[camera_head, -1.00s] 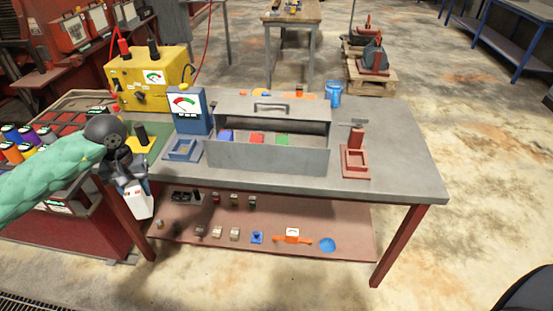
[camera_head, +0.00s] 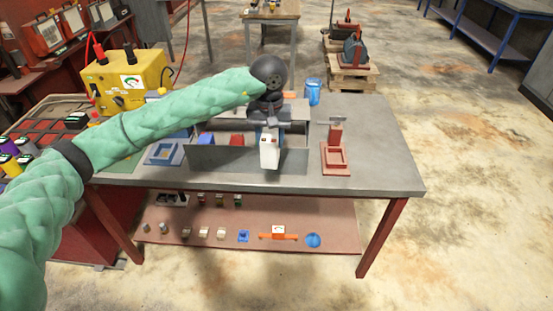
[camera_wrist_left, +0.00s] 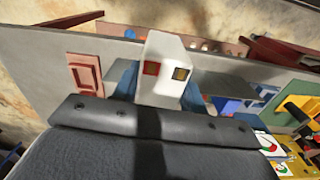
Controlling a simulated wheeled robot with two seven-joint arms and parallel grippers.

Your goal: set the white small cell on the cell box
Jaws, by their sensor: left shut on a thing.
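The white small cell (camera_head: 269,154) hangs upright below my left gripper (camera_head: 268,132), whose jaws are shut on it. In the left wrist view the cell (camera_wrist_left: 161,75) shows one red and one dark terminal, between the bluish fingers of the gripper (camera_wrist_left: 160,95). A grey open box (camera_head: 215,160), which looks like the cell box, stands on the table behind the cell. Blue and red pieces show inside it. Whether the cell touches the box's front wall I cannot tell. My right gripper is out of view.
The grey table (camera_head: 385,160) has free room at its right. A red stand (camera_head: 335,158) is right of the box, a blue cup (camera_head: 313,91) behind. A blue tray (camera_head: 165,153) lies left. A yellow tester (camera_head: 130,82) stands at the back left. The lower shelf (camera_head: 340,212) holds several small parts.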

